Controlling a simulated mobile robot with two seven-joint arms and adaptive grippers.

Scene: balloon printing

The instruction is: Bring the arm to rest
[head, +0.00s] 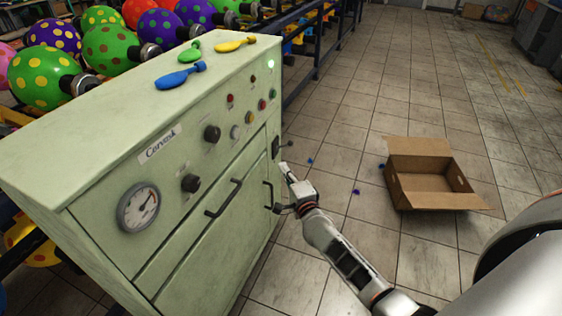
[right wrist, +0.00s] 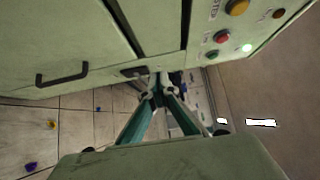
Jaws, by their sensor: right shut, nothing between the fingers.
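My right gripper (head: 285,168) is beside the right edge of the pale green control cabinet (head: 60,175), at about the height of its door handles. Its fingers (right wrist: 160,90) are shut with nothing between them, and they converge in the right wrist view near the cabinet's edge. I cannot tell whether they touch the cabinet. A small dark lever (head: 285,145) sticks out of the cabinet just above the fingertips. My left gripper is not in view.
Blue (head: 180,76), green (head: 190,52) and yellow (head: 235,45) deflated balloons lie on the cabinet top. Printed balloons (head: 110,47) stand behind. An open cardboard box (head: 432,175) stands on the tiled floor to the right. Small scraps lie nearby. Floor beyond is clear.

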